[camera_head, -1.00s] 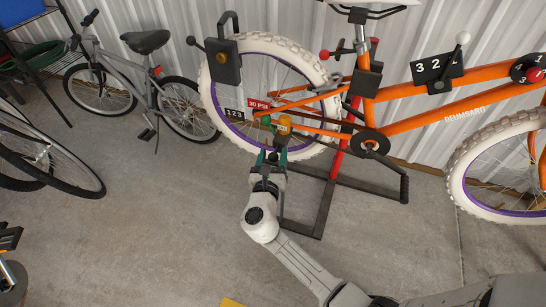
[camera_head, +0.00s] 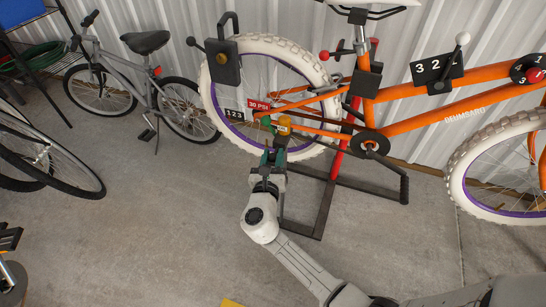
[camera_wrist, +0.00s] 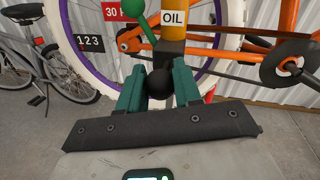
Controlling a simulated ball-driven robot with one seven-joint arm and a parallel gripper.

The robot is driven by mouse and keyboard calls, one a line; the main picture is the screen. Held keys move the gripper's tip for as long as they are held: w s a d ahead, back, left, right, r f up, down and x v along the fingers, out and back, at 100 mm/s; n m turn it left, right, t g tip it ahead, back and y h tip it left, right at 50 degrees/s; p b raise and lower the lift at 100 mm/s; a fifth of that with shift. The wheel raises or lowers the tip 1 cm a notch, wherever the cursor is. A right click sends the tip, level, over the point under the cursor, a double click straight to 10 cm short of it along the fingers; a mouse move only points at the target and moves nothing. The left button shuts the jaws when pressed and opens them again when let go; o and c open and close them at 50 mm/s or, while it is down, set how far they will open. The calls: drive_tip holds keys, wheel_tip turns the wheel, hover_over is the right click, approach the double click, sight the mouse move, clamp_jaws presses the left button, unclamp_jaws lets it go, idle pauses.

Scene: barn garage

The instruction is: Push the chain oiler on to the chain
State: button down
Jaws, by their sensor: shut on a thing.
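The chain oiler (camera_head: 284,126) is a yellow-orange bottle by the lower rear of the orange bike. In the wrist view the bottle (camera_wrist: 181,22) carries an OIL label above a dark block and a black ball knob (camera_wrist: 160,84). My gripper (camera_wrist: 160,92) has green fingers shut on this knob, one on each side. It reaches up to the oiler from below in the head view (camera_head: 273,156). The chain run (camera_head: 320,131) passes behind the oiler towards the black crank (camera_head: 371,143). Whether the oiler touches the chain cannot be told.
A red and black stand (camera_head: 325,195) holds the bike, its feet just right of my arm. The white rear tyre (camera_head: 222,118) is close behind. A 30 PSI tag (camera_head: 257,105) hangs near the wheel. Grey floor (camera_head: 160,230) is clear to the left.

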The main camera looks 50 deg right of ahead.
drive_tip(key=shift+s+b+x, duration=0.2)
drive_tip(key=shift+b+x, duration=0.15)
drive_tip(key=shift+x, duration=1)
drive_tip(key=shift+d, duration=0.15)
drive_tip(key=c, duration=0.8)
unclamp_jaws()
drive_tip(key=p+v, duration=0.1)
drive_tip(key=v, duration=1)
drive_tip(key=shift+p, duration=0.3)
